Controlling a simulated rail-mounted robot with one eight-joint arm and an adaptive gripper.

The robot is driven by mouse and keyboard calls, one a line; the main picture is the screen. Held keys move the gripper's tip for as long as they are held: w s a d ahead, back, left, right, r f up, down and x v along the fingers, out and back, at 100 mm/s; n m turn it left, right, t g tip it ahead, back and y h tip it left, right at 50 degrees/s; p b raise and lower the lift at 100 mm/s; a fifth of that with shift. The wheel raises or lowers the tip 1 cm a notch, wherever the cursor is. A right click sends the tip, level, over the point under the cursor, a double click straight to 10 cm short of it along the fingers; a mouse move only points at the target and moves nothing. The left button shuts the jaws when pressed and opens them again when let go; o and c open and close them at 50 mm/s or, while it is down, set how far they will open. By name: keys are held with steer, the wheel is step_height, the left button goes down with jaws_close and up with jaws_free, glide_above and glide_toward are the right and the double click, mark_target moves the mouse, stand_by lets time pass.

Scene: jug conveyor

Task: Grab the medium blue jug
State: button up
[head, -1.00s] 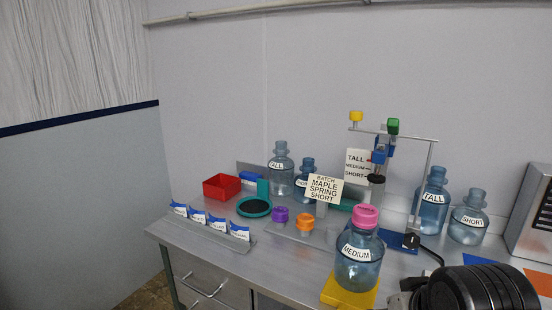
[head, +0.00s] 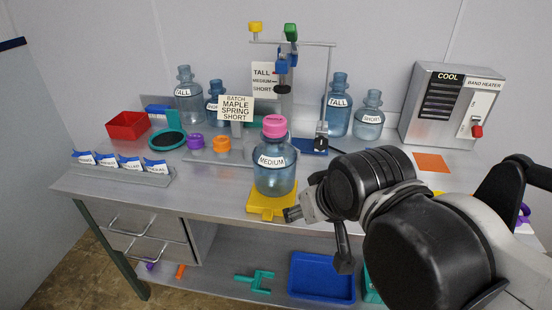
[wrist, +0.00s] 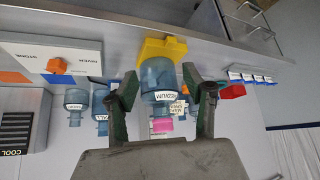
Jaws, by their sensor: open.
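The medium blue jug (head: 274,178) is translucent blue with a pink cap and a white MEDIUM label. It stands upright on a yellow base (head: 262,209) at the bench's front edge. In the wrist view the jug (wrist: 156,74) appears upside down, between the two dark fingers of my gripper (wrist: 160,82). The fingers are spread wide, with visible gaps on both sides of the jug. In the head view my gripper (head: 303,207) is just right of the jug's lower part, partly hidden by my wrist.
Behind stand TALL jugs (head: 339,105) and SHORT jugs (head: 369,118), and a BATCH sign (head: 236,108). Purple and orange caps (head: 221,143) lie left of the jug. A red bin (head: 127,125) is at far left; a COOL band heater (head: 447,103) is at back right.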

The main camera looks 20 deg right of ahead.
stand_by(0.3)
steer(key=o, duration=1)
steer(key=shift+o, duration=0.2)
